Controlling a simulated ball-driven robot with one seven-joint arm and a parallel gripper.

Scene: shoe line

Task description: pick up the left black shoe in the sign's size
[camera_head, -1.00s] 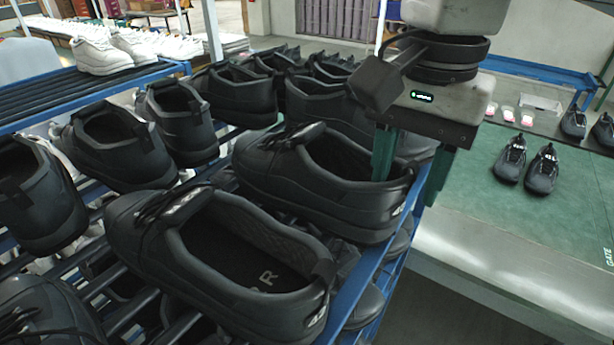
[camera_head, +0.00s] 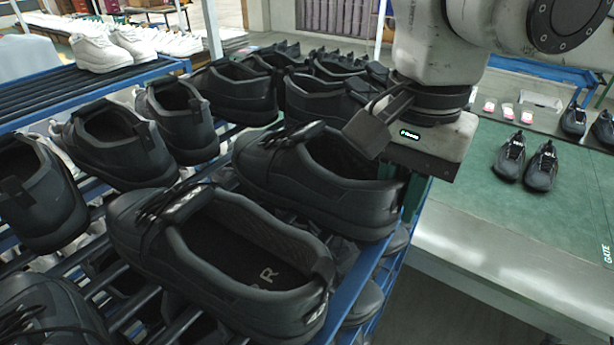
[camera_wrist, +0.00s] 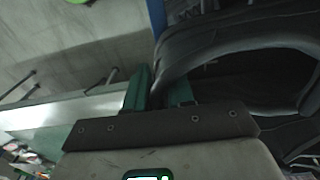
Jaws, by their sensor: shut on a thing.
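A black shoe (camera_head: 318,200) lies on the blue-edged rack, its heel toward the rack's right edge. My gripper (camera_head: 405,190) is low over that heel and shut on its rim. In the wrist view the green fingers (camera_wrist: 160,88) stand on either side of the heel of the shoe (camera_wrist: 205,42). A second black shoe (camera_head: 235,255) lies nearest, with an R on its insole. The held shoe's insole marking and size label are hidden. No size sign is readable.
Several more black shoes (camera_head: 110,145) crowd the rack to the left and behind. The rack's blue rail (camera_head: 352,300) runs along the right. A green-topped table (camera_head: 480,200) stands beyond it, with a black pair (camera_head: 540,167) and open room. White shoes (camera_head: 100,52) stand at back left.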

